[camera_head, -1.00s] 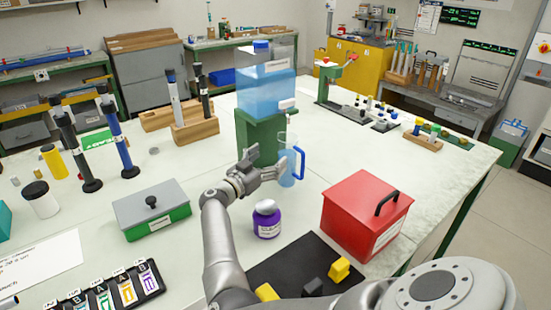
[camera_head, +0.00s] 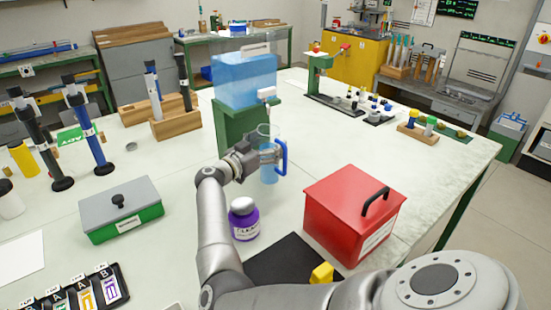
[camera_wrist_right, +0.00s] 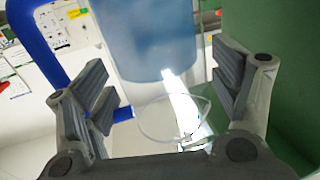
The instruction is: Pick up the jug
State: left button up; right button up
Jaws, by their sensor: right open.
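The jug (camera_head: 268,176) is clear, with blue liquid in its lower part and a blue handle on its right side. It stands upright on the table in front of the green stand. My right gripper (camera_head: 266,157) is at the jug's upper part, its fingers open. In the right wrist view the jug (camera_wrist_right: 150,45) lies between the two open fingers (camera_wrist_right: 168,90), its clear rim low in the picture and its handle at the left. Gaps show beside the fingers, and I cannot tell whether either touches it. My left gripper is out of view.
A water tank (camera_head: 245,78) sits on a green stand (camera_head: 232,122) just behind the jug. A purple-labelled bottle (camera_head: 244,219) stands close to my right forearm. A red box (camera_head: 345,215) is at the right, a green box (camera_head: 121,212) at the left.

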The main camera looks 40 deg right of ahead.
jog(key=shift+w+d+f, duration=0.1)
jog(key=shift+d+f, duration=0.05)
jog(key=shift+d, duration=0.25)
jog(key=shift+w+d+f, duration=0.1)
jog(key=shift+d, duration=0.3)
jog(key=shift+a+r, duration=0.35)
jog(key=shift+a, duration=0.2)
jog(key=shift+c, duration=1.1)
jog(key=shift+s, duration=0.1)
jog(key=shift+c, duration=1.1)
jog(key=shift+d+f, duration=0.15)
jog(key=c, duration=1)
